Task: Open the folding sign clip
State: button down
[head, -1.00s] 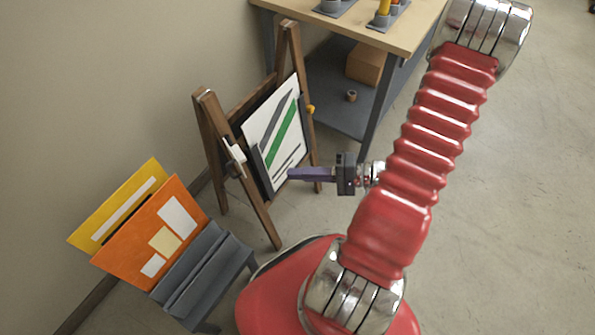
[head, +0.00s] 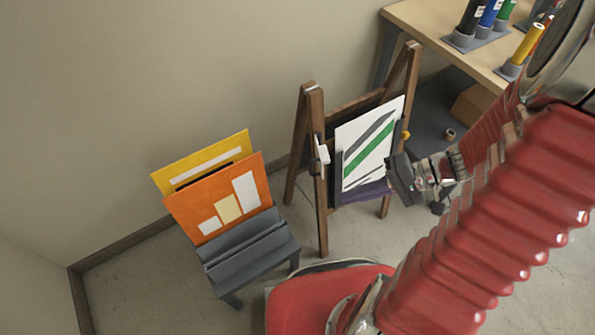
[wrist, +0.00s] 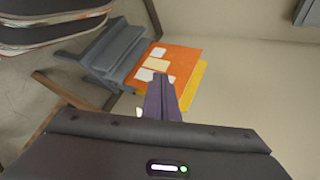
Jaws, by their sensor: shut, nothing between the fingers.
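The folding sign (head: 313,105) is a wooden A-frame with a white sheet (head: 352,140) bearing grey and green stripes. A small white part that looks like the clip (head: 322,152) sits on its left front leg, and a yellow knob (head: 406,135) on the right side. My gripper (head: 348,194) has purple fingers, shut and empty, at the sheet's lower edge, to the right of and below the white part. I cannot tell whether they touch the sign. In the wrist view the shut fingers (wrist: 158,78) point toward the orange boards; a small white bit (wrist: 138,113) shows beside them.
A grey rack (head: 250,250) holding an orange board (head: 187,212) and a yellow board (head: 172,176) stands left of the sign. A wooden-topped bench (head: 435,30) with coloured cylinders is at the upper right. The wall is behind; bare floor lies between.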

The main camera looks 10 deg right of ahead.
jog(key=a+r+n+t+h, duration=0.3)
jog(key=r+h, duration=0.8)
jog(key=r, duration=0.7)
jog(key=shift+s+a+r+n+t, duration=0.2)
jog(key=shift+s+r+n+t, duration=0.1)
jog(key=shift+s+n, duration=0.15)
